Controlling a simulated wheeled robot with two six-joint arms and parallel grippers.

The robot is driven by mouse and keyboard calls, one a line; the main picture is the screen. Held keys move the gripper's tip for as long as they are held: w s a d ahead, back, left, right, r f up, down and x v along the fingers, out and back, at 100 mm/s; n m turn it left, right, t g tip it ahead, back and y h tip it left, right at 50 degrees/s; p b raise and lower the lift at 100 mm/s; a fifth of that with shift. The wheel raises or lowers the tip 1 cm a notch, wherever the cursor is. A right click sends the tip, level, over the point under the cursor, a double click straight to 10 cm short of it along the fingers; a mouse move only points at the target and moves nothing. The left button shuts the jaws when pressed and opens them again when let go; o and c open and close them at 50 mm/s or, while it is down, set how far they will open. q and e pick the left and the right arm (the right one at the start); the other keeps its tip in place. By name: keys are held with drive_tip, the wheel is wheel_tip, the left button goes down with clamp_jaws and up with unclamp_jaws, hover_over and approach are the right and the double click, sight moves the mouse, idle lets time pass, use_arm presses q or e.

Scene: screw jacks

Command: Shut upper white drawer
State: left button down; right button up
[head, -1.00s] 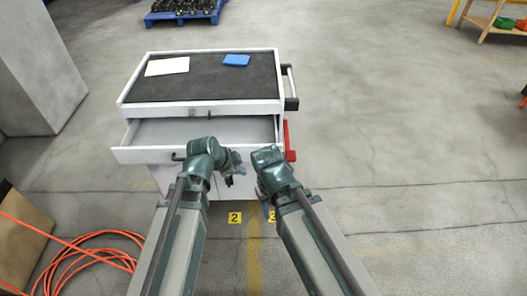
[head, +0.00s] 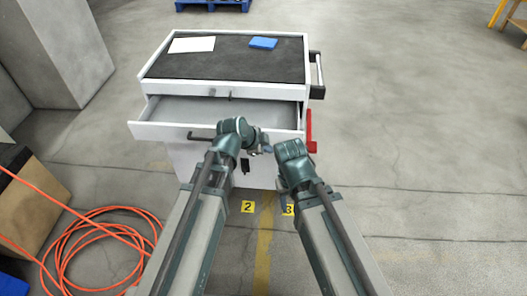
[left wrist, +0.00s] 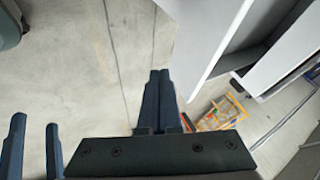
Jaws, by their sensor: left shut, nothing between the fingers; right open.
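The upper white drawer (head: 165,131) is pulled well out of the white cabinet (head: 180,88), and its inside looks empty. Its dark handle bar shows at the front, partly hidden by my left arm. My left gripper (head: 262,147) is at the drawer front, right of the handle; I cannot tell whether it touches. In the left wrist view its blue fingers (left wrist: 158,102) are shut together with nothing between them, beside white cabinet panels (left wrist: 205,40). My right gripper is mostly hidden behind its wrist in the head view; its spread fingers (left wrist: 34,148) show in the left wrist view, open and empty.
A white sheet (head: 192,45) and a blue block (head: 263,43) lie on the cabinet's dark top. A red part (head: 310,130) and a side handle (head: 318,72) stick out at the right. An orange hose (head: 95,245) lies on the floor at left. Floor at right is clear.

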sight(274, 143)
use_arm(q)
drive_tip(key=w+f, duration=0.1)
drive_tip(key=w+d+f+b, duration=0.1)
drive_tip(key=w, duration=0.1)
drive_tip(key=w+d+f+b, duration=0.1)
drive_tip(key=w, duration=0.1)
drive_tip(key=shift+w+f, duration=0.15)
drive_tip(key=shift+f, duration=0.15)
drive_tip(key=shift+w, duration=0.4)
use_arm(e)
wheel_tip(274, 143, down, 4)
drive_tip(key=shift+r, duration=0.25)
use_arm(q)
drive_tip(key=w, duration=1.8)
drive_tip(key=shift+d, duration=0.25)
drive_tip(key=shift+w+r, duration=0.1)
drive_tip(key=shift+w, duration=0.25)
